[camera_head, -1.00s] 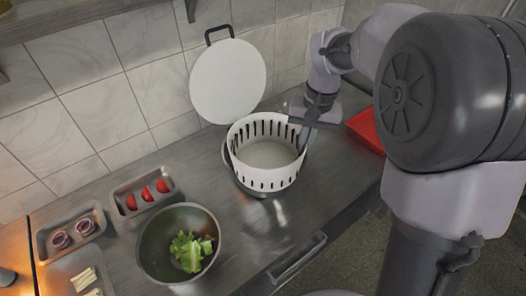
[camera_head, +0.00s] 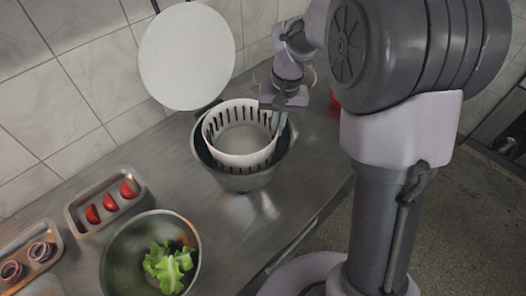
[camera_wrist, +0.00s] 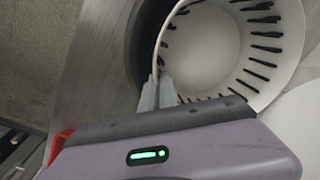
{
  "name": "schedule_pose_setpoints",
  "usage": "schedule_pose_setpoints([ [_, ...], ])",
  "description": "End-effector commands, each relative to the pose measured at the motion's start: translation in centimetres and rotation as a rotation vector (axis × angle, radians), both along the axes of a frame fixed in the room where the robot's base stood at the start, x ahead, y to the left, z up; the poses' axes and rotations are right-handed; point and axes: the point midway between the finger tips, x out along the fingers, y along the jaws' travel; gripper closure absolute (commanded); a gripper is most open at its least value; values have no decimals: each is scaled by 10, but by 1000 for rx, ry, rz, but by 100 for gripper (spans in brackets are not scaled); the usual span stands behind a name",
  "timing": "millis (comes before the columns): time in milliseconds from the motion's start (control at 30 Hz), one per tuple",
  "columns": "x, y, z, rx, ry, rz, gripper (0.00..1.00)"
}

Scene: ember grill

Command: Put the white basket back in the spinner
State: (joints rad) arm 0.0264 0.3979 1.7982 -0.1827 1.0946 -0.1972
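The white basket (camera_head: 240,160), slotted and empty, is partly inside the dark-lined spinner bowl (camera_head: 243,182). Its rim stands above the bowl's rim, and a dark gap shows at the left and front. The spinner's round white lid (camera_head: 187,57) is tipped up behind it. My gripper (camera_head: 277,122) is at the basket's right rim. In the wrist view my gripper's fingers (camera_wrist: 159,92) pinch the wall of the basket (camera_wrist: 205,50), with the bowl's dark inside (camera_wrist: 138,50) beside it. Whether the basket touches the bowl's bottom is hidden.
A metal bowl of lettuce (camera_head: 122,228) stands at front left. A tray of tomato pieces (camera_head: 78,211) and a tray of onion rings (camera_head: 52,240) lie further left. A red object (camera_head: 335,100) is partly hidden behind my arm. The counter's front edge runs close to the spinner.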

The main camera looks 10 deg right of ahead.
Motion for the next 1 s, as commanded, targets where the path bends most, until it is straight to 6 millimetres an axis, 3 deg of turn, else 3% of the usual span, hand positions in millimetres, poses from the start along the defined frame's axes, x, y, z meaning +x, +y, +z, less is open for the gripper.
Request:
schedule_pose_setpoints([
  [300,-1,0,-56,1,1,-2,100],
  [633,0,0,-58,1,0,-1,100],
  [667,0,0,-57,0,0,-1,91],
  [700,0,0,-57,0,0,-1,88],
  [1000,0,0,-52,0,0,-1,88],
])
